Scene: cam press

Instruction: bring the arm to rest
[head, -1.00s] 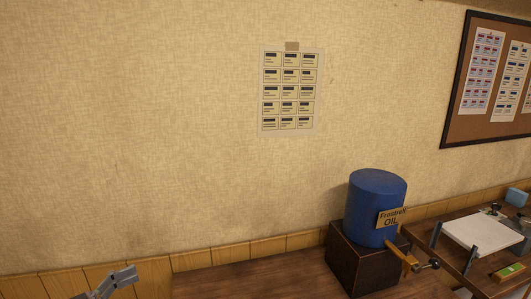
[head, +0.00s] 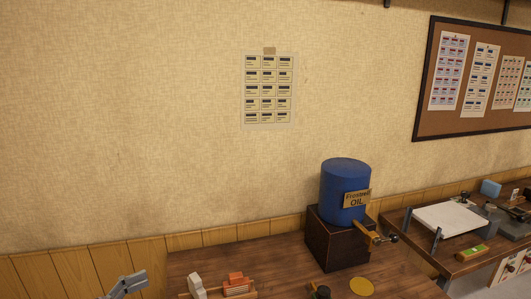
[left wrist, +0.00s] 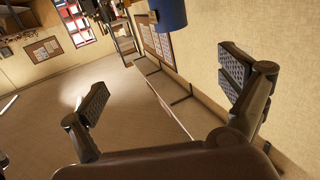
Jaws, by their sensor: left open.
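My left gripper (head: 124,284) shows at the bottom left of the head view, in front of the wall and near the bench's left end. Only its tip end shows there. In the left wrist view its two dark ridged fingers (left wrist: 160,92) stand wide apart with nothing between them. The rest of the left arm is hidden below the head view. My right gripper is in neither view.
A blue oil barrel (head: 345,190) with a tap sits on a dark wooden block (head: 337,240) on the bench (head: 225,262). Small white and orange parts (head: 236,284) lie at the front. A second table (head: 406,217) stands right. A pinboard (head: 478,80) hangs on the wall.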

